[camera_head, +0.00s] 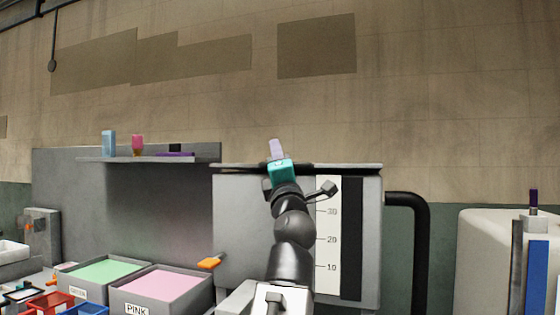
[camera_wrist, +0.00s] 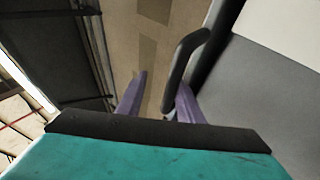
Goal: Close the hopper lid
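The grey hopper (camera_head: 240,235) stands ahead in the head view, with a level scale (camera_head: 328,225) on its front. A dark lid edge (camera_head: 360,170) runs along its top, seen edge-on; I cannot tell how far the lid is open. My gripper (camera_head: 276,144) has a teal body and lilac fingers and points up at the hopper's top edge. In the wrist view my gripper (camera_wrist: 161,85) has its fingers apart. A black bar handle (camera_wrist: 186,58) is beside the right finger, its lower end reaching between the fingers; contact is unclear.
A shelf (camera_head: 95,159) with a blue bottle (camera_head: 108,143) and a pink item (camera_head: 137,144) is at the left. Below are a green-foam bin (camera_head: 82,290) and a pink-foam bin (camera_head: 130,296). A black pipe (camera_head: 422,240) bends down right of the hopper.

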